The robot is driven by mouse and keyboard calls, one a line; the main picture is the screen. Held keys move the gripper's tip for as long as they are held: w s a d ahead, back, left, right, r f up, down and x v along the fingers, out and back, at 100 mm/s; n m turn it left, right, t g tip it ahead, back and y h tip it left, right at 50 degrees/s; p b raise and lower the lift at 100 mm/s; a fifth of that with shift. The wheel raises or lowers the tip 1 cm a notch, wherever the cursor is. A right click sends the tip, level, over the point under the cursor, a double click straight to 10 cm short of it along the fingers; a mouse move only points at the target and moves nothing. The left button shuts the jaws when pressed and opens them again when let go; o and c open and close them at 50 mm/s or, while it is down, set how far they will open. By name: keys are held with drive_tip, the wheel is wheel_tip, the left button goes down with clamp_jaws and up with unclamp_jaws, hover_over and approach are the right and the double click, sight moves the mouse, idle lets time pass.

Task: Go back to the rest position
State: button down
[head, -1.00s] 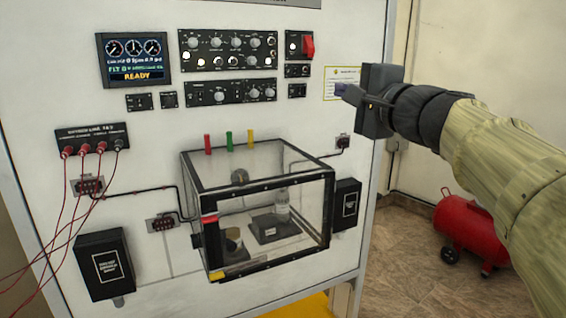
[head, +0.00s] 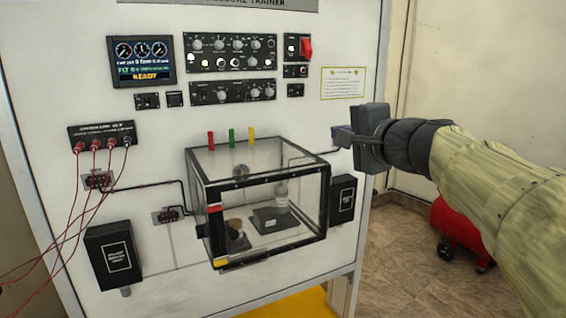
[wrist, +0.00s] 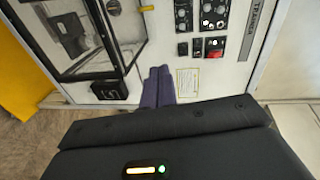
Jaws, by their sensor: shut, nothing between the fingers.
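My gripper (head: 341,136) is at the right in the head view, in front of the panel's right part, below the yellow-edged notice. Its fingers are shut and empty. In the wrist view the two purple fingers (wrist: 158,86) lie together and point toward the white trainer panel (head: 60,60). They look apart from the panel, though the exact gap is hard to judge. My arm reaches in from the right edge of the head view.
A clear chamber (head: 258,165) with a black frame juts out from the panel, left of my gripper. Red cables (head: 62,215) hang at the left. A red tank (head: 455,232) stands on the floor at the right. The red switch (head: 306,48) is at the upper right of the panel.

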drive_tip(key=s+f+n+g+h+p, duration=0.1)
drive_tip(key=s+f+n+g+h, duration=0.15)
drive_tip(key=f, duration=0.85)
drive_tip(key=s+f+n+g+h+p, duration=0.15)
drive_tip(key=f+g, duration=0.25)
drive_tip(key=f, duration=0.7)
drive_tip(key=s+d+f+n+g+h, duration=0.3)
drive_tip(key=s+f+n, duration=0.5)
drive_tip(key=s+f, duration=0.7)
wheel_tip(320, 180, down, 3)
drive_tip(key=d+g, duration=0.1)
drive_tip(key=g, duration=0.1)
drive_tip(key=shift+s+r+g+p, duration=0.15)
drive_tip(key=shift+s+g+p, duration=0.1)
drive_tip(key=shift+g+p, duration=0.1)
drive_tip(key=shift+w, duration=0.2)
drive_tip(key=shift+s+a, duration=0.1)
drive_tip(key=shift+s, duration=0.05)
drive_tip(key=shift+s, duration=0.1)
